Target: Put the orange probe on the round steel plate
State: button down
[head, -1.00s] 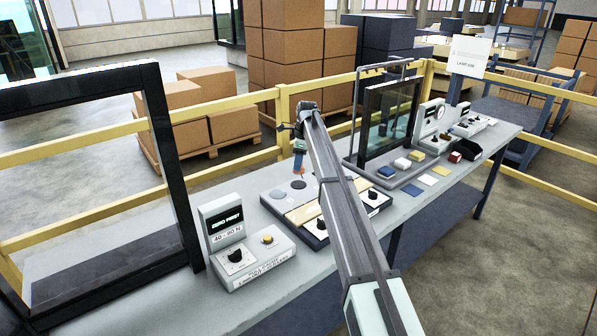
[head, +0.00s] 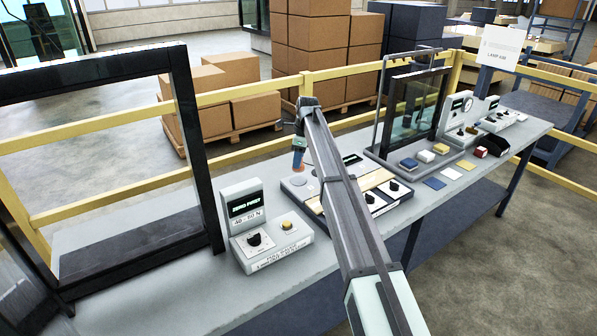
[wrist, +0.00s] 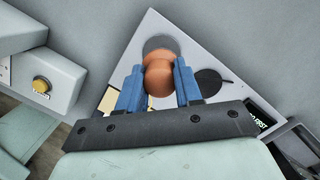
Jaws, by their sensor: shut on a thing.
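My gripper (head: 299,148) is shut on the orange probe (head: 298,161), which hangs below the fingers above the bench unit. In the wrist view the rounded orange probe (wrist: 158,76) sits between the two blue fingers of my gripper (wrist: 160,84). A round grey plate, seemingly the steel one, shows on the unit just below the probe in the head view (head: 297,180). In the wrist view a grey disc (wrist: 160,43) is partly covered by the probe, and a darker disc (wrist: 206,80) lies to its right. I cannot tell whether the probe touches the plate; a small gap seems to show.
A gauge box (head: 266,235) with a display stands left of the unit. A black upright frame (head: 195,150) is farther left. A glass-panelled stand (head: 412,115) stands to the right. My arm hides part of the unit. Bare grey bench (head: 190,285) lies at front left.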

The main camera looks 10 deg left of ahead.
aim_at(303, 166)
jog(key=shift+f, duration=2.4)
jog(key=shift+f, duration=0.1)
jog(key=c, duration=0.8)
grip_release()
jog(key=shift+o, duration=0.2)
notch_tip(303, 166, up, 12)
jog(key=d, duration=0.2)
